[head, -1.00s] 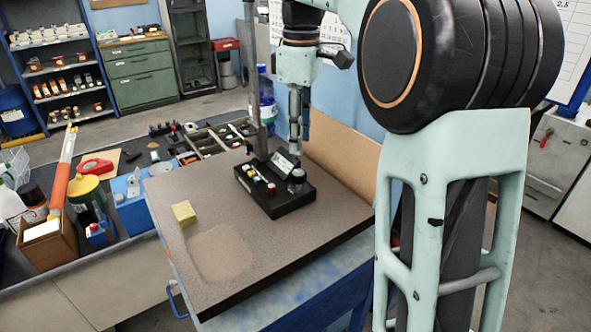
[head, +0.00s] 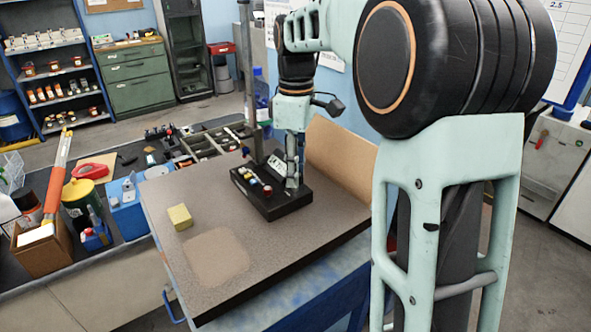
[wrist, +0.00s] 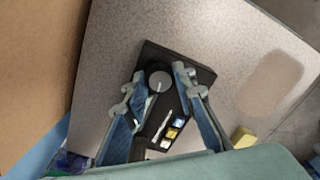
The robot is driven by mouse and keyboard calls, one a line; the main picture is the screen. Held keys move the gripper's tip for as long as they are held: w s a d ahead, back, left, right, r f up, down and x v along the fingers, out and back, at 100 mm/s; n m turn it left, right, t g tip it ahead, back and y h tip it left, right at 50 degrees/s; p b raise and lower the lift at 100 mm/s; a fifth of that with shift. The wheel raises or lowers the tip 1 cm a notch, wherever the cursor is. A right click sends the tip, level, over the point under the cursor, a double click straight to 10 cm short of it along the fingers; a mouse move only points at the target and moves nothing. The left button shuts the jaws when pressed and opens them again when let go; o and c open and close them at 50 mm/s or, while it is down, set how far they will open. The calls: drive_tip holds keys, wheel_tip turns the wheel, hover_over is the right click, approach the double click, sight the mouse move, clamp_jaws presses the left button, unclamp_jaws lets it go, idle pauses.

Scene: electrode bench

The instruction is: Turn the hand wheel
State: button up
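The black control box (head: 262,203) stands on the speckled bench top, with a thin post rising behind it. The hand wheel appears to be the round dark knob with a grey top (wrist: 160,81) at one end of the box in the wrist view. My gripper (head: 292,183) points down over that end of the box and hides the knob in the head view. In the wrist view my gripper (wrist: 158,73) is open, with one finger on each side of the knob and visible gaps. I cannot tell whether the fingertips are at the knob's height.
Small coloured buttons and a pale lever (wrist: 158,122) sit on the box beside the knob. A yellow block (head: 179,217) lies on the bench top (head: 270,250). A brown board (head: 340,160) stands along the bench's right edge. The front of the bench is clear.

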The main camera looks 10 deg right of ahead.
clamp_jaws()
drive_tip(key=m+p, duration=0.2)
drive_tip(key=m, duration=0.3)
drive_tip(key=shift+r+m, duration=0.1)
drive_tip(key=shift+m, duration=0.2)
drive_tip(key=m+p, duration=0.1)
drive_tip(key=m, duration=0.6)
drive_tip(key=shift+p, duration=0.4)
drive_tip(key=m+p, duration=0.1)
drive_tip(key=m, duration=0.5)
drive_tip(key=shift+a+m, duration=0.1)
drive_tip(key=shift+m, duration=0.2)
drive_tip(key=m+p, duration=0.1)
drive_tip(key=m, duration=0.4)
drive_tip(key=shift+m, duration=0.4)
